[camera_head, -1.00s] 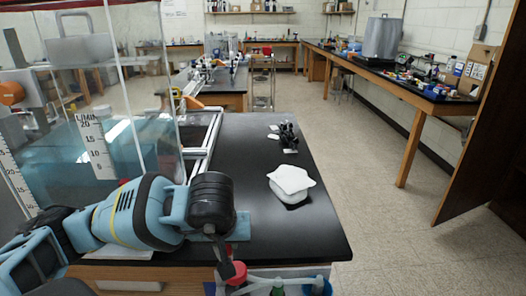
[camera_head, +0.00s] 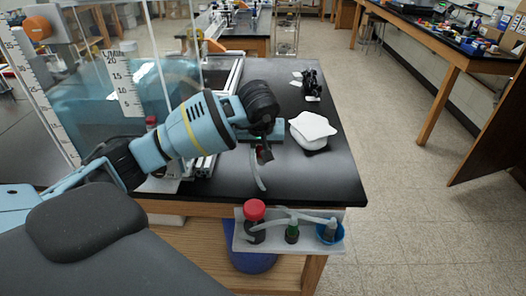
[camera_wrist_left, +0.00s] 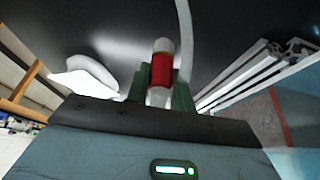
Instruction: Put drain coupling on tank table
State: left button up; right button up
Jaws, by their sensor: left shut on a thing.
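My left gripper (camera_head: 262,152) comes in from the left and points down over the black tank table (camera_head: 325,180), near its front part. In the left wrist view the gripper (camera_wrist_left: 161,90) is shut on the drain coupling (camera_wrist_left: 162,68), a red cylinder with pale ends between two green fingers. In the head view the coupling is small and mostly hidden by the gripper. A grey hose (camera_head: 258,177) hangs below or beside the fingers; I cannot tell whether it joins the coupling. Whether the coupling touches the tabletop is unclear. My right gripper is out of view.
A clear tank (camera_head: 160,85) with blue water stands at the left. A white lidded object (camera_head: 310,130) is right of the gripper, black parts (camera_head: 311,84) behind it. A grey front shelf (camera_head: 275,235) holds a red-capped bottle and small containers. The tabletop's front right is clear.

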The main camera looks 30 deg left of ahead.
pick_arm(q)
jog(key=shift+w+a+f, duration=0.2)
jog(key=shift+w, duration=0.25)
jog(key=shift+w+a+f, duration=0.15)
jog(key=shift+w, duration=0.3)
jog(key=shift+f, duration=1.45)
jog(key=shift+f, duration=0.15)
jog(key=o, duration=1)
jog(key=p+v, duration=0.1)
jog(key=v, duration=1.1)
